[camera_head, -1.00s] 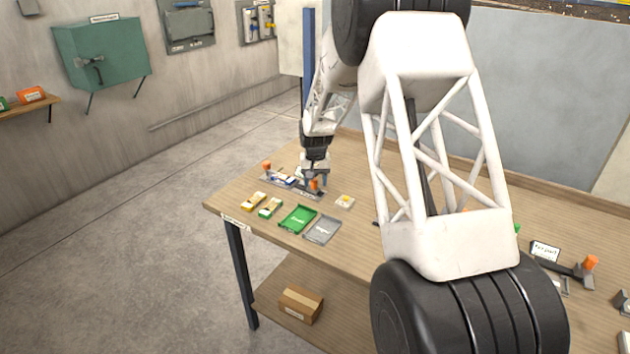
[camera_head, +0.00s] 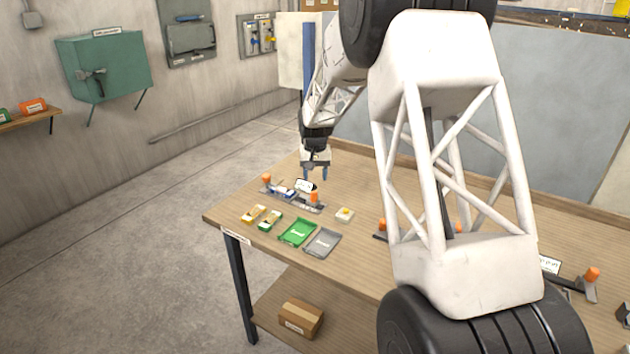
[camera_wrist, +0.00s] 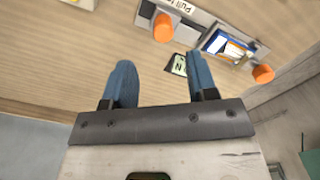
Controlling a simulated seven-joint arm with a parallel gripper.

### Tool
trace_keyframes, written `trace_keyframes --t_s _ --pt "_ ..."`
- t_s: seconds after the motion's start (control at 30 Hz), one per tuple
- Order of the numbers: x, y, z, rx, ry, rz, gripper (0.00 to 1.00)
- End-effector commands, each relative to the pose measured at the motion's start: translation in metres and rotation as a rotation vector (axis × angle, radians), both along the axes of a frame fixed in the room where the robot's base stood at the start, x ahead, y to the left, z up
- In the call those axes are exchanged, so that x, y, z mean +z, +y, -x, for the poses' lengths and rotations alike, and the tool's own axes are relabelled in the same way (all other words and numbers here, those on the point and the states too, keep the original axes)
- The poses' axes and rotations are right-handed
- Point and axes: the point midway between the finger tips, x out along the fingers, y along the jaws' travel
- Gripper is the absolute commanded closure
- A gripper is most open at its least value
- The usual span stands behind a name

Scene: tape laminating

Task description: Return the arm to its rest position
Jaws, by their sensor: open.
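My gripper (camera_head: 316,173) hangs above the far left part of the wooden table (camera_head: 360,257), with its blue fingers pointing down. In the wrist view my gripper (camera_wrist: 158,85) has its two blue fingers wide apart with nothing between them. Below it in the head view is a grey fixture (camera_head: 303,203) with orange knobs at its ends; in the wrist view the fixture (camera_wrist: 205,22) lies beyond the fingertips, apart from them. My white lattice arm covers much of the table's middle and right.
A green tray (camera_head: 297,233) and a grey tray (camera_head: 322,243) lie near the front edge, beside two small packs (camera_head: 262,218). A small yellow-and-white item (camera_head: 344,214) lies to their right. Another orange-knobbed fixture (camera_head: 592,275) is at the far right. A cardboard box (camera_head: 300,318) sits on the lower shelf.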

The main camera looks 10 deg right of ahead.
Motion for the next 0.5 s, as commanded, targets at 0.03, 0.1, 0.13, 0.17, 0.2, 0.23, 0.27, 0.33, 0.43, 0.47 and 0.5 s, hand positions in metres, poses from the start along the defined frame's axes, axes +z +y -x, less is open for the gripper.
trace_keyframes --t_s 0.03,0.1,0.13,0.17,0.2,0.23,0.27,0.33,0.43,0.47,0.5 --pt "0.0012 0.0 0.0 0.0 0.0 0.0 0.47" --pt "0.0018 0.0 0.0 0.0 0.0 0.0 0.47" --pt "0.0019 0.0 -0.0001 0.0 0.0 0.0 0.47" --pt "0.0019 0.0 -0.0001 0.0 0.0 0.0 0.47" --pt "0.0018 0.0 -0.0001 0.0 0.0 0.0 0.47" --pt "0.0018 0.0 -0.0001 0.0 0.0 0.0 0.47" --pt "0.0018 0.0 -0.0001 0.0 0.0 0.0 0.47" --pt "0.0018 0.0 -0.0001 0.0 0.0 0.0 0.47" --pt "0.0029 0.0001 0.0009 0.0 -0.001 0.0 0.47" --pt "0.0037 0.0002 0.0016 0.001 -0.001 0.0 0.47" --pt "0.0053 0.0003 0.003 0.001 -0.002 0.0 0.47"
